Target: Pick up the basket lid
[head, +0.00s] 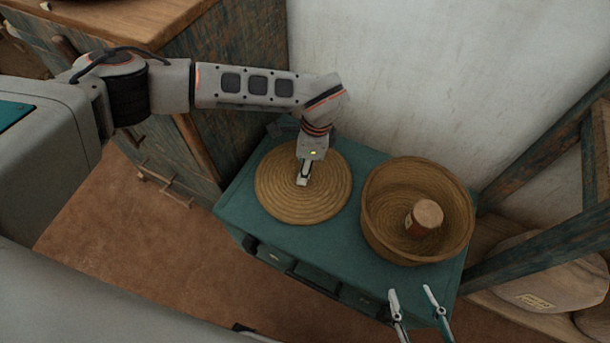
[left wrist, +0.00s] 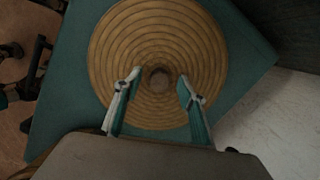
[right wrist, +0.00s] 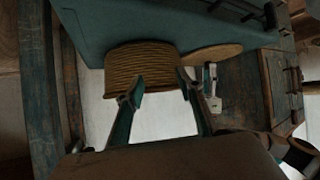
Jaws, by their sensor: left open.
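The basket lid (head: 272,190) is a round, coiled tan disc lying flat on the left part of a teal cabinet top. In the left wrist view the lid (left wrist: 195,40) shows a small round knob (left wrist: 160,80) at its middle. My left gripper (head: 303,182) points down over the lid's middle. Its open fingers (left wrist: 160,77) stand on either side of the knob with gaps; whether they touch the lid I cannot tell. My right gripper (head: 411,291) is open and empty in front of the cabinet's right end.
The open woven basket (head: 375,225) stands right of the lid, with a brown-topped jar (head: 427,215) inside. The teal cabinet (head: 298,240) stands against a pale wall. A wooden chest (head: 235,60) is behind left, and a timber frame (head: 540,250) with a sack (head: 550,275) is at right.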

